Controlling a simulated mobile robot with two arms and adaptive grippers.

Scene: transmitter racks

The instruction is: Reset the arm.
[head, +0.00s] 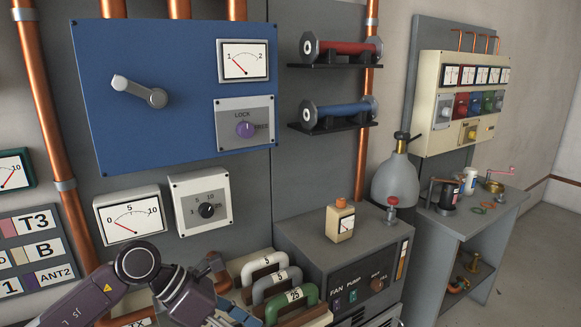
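My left arm comes in at the bottom left. Its gripper (230,316) is at the bottom edge, partly cut off, just in front of the pipe handles, and I cannot tell if it is open or shut. My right gripper is not in view. A grey crank lever (138,91) is mounted on the blue panel (180,165), its knob end pointing up and left. No gripper is near the lever.
Near my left gripper are white (262,262), grey (272,283) and green (290,298) pipe handles. A grey cabinet (310,235) with a small meter box (340,220) stands right of them. A gas cylinder (396,182) and side table (455,222) stand further right.

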